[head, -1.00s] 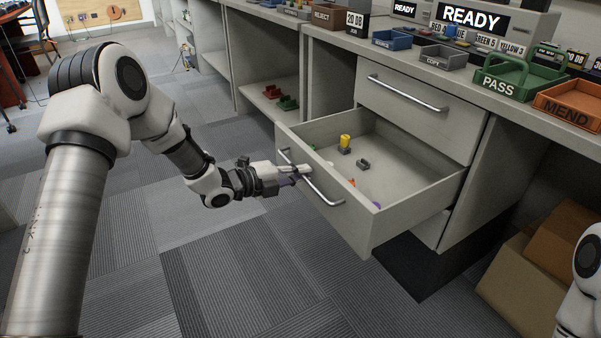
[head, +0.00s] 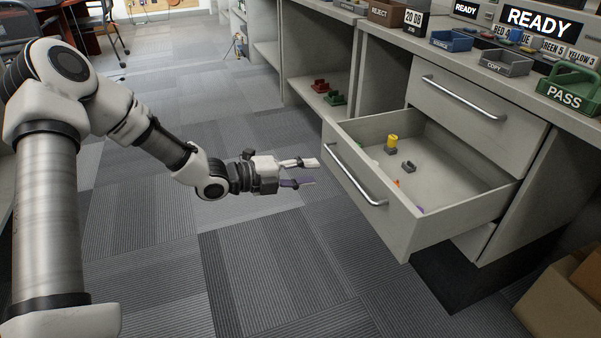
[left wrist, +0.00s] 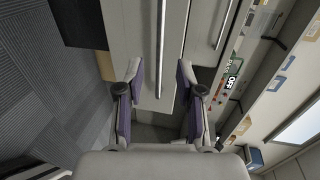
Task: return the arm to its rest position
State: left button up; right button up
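My left gripper (head: 312,173) is open and empty in the head view, in the air just left of the open drawer (head: 410,232). Its fingers point toward the drawer's handle (head: 357,177) and stand clear of it. My right gripper is not in view.
The counter above carries a green PASS tray (head: 570,92), a grey COPY tray (head: 506,62) and a blue tray (head: 451,40). Red and green pieces lie on a low shelf (head: 305,92). Cardboard boxes (head: 560,300) stand at lower right. The carpet around my left arm is clear.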

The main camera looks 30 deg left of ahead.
pick_arm(q)
jog(key=shift+v, duration=0.9)
